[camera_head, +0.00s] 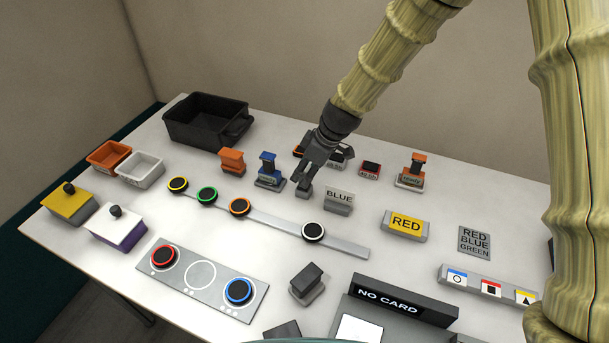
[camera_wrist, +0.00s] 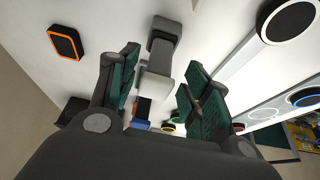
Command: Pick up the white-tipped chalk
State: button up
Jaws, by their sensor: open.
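My gripper (camera_head: 308,176) reaches down over the back middle of the white table, just above a small grey block (camera_head: 304,190). In the wrist view my gripper (camera_wrist: 162,62) is open, with its two green-padded fingers apart. A grey piece with a dark end (camera_wrist: 165,32) shows beyond and between the fingers. I cannot tell whether the fingers touch anything. The gripper and arm hide part of the items behind them.
A black bin (camera_head: 178,128) stands at the back left, with orange (camera_head: 108,168) and white (camera_head: 140,183) trays nearby. A blue-topped stand (camera_head: 268,180) is left of the gripper and a "BLUE" sign (camera_head: 339,198) is right of it. A strip with coloured round discs (camera_head: 270,219) lies in front.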

jog(key=shift+w+a+f, duration=0.15)
jog(key=shift+w+f, duration=0.1)
jog(key=shift+f, duration=0.25)
jog(key=shift+w+a+f, duration=0.1)
jog(key=shift+w+f, duration=0.15)
jog(key=shift+f, duration=0.2)
jog(key=shift+s, duration=0.3)
jog(key=shift+w+f, duration=0.1)
jog(key=shift+w, duration=0.05)
jog(key=shift+c, duration=1.3)
jog(key=c, duration=0.8)
jog(key=shift+r+b, duration=0.8)
jog(key=shift+r, duration=1)
jog(key=s+d+b, duration=0.1)
jog(key=s, duration=0.4)
jog(key=s+d+r+b, duration=0.1)
jog(key=s+b, duration=0.1)
jog(key=s, duration=0.3)
jog(key=s+d+b, duration=0.1)
jog(key=s, duration=0.4)
jog(key=shift+s+d+r+b, duration=0.25)
jog(key=shift+s+r+b, duration=0.05)
jog(key=shift+s, duration=0.1)
